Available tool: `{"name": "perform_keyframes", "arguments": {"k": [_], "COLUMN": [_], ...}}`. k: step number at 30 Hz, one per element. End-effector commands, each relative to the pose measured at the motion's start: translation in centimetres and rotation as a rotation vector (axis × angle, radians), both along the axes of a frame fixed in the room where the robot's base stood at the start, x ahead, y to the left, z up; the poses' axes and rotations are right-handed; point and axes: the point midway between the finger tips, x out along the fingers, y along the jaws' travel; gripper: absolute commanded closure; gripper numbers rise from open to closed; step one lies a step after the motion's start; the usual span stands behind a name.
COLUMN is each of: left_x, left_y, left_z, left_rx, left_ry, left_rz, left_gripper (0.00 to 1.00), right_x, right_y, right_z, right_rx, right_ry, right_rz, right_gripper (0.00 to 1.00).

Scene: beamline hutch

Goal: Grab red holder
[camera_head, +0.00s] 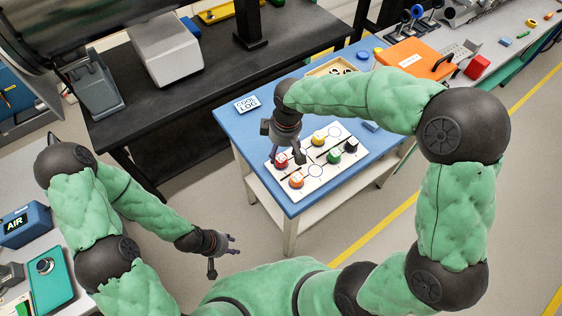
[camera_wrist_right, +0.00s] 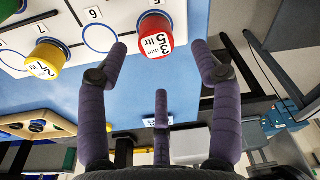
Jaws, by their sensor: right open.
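The red holder (camera_head: 281,161) stands on a white board (camera_head: 312,190) on the blue table. In the right wrist view the red holder (camera_wrist_right: 155,32), with a white numbered label, lies beyond and between the two upper fingertips, with gaps on both sides. My right gripper (camera_head: 290,155) is open and empty, just above and beside the red holder, partly covering it in the head view. My left gripper (camera_head: 226,256) hangs low at the left of the blue table, away from the board; its fingers look spread and empty.
Close by on the board stand orange (camera_head: 297,181), yellow (camera_head: 319,138), green (camera_head: 335,157) and black (camera_head: 350,146) holders. A "COOR LOG" plate (camera_head: 247,104), a yellow tray (camera_head: 326,70) and an orange case (camera_head: 415,60) lie further back. A black bench (camera_head: 150,105) stands behind.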

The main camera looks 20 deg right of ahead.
Motion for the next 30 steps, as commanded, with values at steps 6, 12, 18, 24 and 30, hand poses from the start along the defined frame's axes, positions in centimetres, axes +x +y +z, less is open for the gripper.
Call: {"name": "perform_keyframes", "arguments": {"k": [6,12,18,24,30], "left_x": [0.0,0.0,0.0,0.0,0.0], "left_y": [0.0,0.0,0.0,0.0,0.0], "left_z": [-0.7,-2.0,-2.4,-2.3,-2.3], "left_rx": [0.000,0.000,0.000,0.000,0.000], "left_ry": [0.000,0.000,0.000,0.000,0.000], "left_rz": [0.000,0.000,0.000,0.000,0.000], "left_gripper": [0.60,0.60,0.60,0.60,0.60], "right_x": [-0.1,-0.2,0.0,-0.1,-0.1], "right_y": [-0.1,-0.2,-0.1,-0.1,-0.1], "right_z": [-1.5,-4.4,-5.6,-5.5,-5.5], "right_rx": [-0.001,-0.001,0.000,0.000,0.000], "right_ry": [0.001,0.001,0.000,-0.001,-0.001], "right_rz": [-0.001,0.000,-0.001,-0.001,-0.001], "right_gripper": [0.35,0.35,0.35,0.46,0.96]}}
